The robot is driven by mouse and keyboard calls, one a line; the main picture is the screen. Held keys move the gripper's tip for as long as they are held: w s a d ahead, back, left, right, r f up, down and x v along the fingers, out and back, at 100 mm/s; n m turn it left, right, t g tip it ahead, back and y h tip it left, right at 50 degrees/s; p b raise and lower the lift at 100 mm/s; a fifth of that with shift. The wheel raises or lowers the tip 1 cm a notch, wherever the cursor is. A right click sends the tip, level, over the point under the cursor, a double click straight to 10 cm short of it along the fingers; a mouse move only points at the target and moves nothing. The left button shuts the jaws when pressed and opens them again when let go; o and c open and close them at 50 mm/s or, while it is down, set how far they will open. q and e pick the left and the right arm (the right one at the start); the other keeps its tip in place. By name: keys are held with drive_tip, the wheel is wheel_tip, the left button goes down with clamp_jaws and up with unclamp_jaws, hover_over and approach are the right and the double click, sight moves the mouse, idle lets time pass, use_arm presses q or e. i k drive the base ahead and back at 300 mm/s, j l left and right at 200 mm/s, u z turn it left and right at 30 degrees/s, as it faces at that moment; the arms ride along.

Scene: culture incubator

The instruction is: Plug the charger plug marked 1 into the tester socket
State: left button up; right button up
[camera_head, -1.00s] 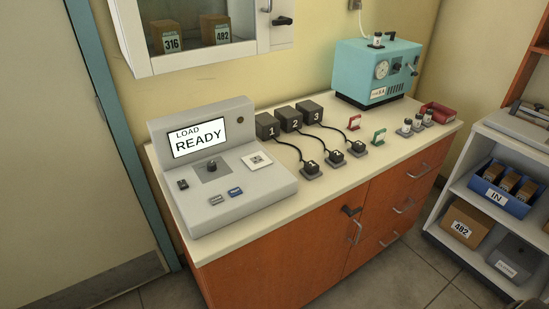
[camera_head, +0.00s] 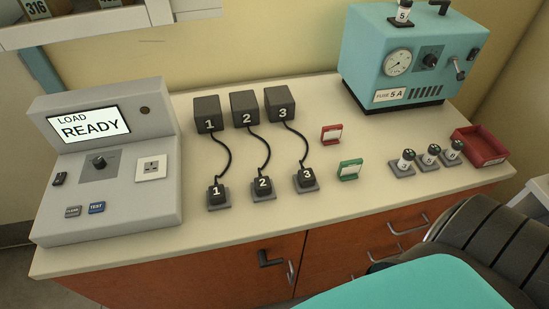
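The charger plug marked 1 (camera_head: 217,192) is black and sits on a small grey pad on the counter. A black cord joins it to the charger block marked 1 (camera_head: 208,114) behind it. The tester (camera_head: 105,160) is a grey console at the left with a screen reading LOAD READY. Its socket (camera_head: 151,168) is a white square plate with dark slots, to the left of plug 1, with nothing in it. Neither gripper shows in the head view.
Plugs 2 (camera_head: 263,186) and 3 (camera_head: 306,178) sit right of plug 1. The counter front (camera_head: 150,255) is clear.

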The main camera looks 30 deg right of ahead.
sight(217, 191)
drive_tip(key=l, duration=0.7)
drive_tip(key=k+l, duration=0.1)
drive_tip(key=l, duration=0.55)
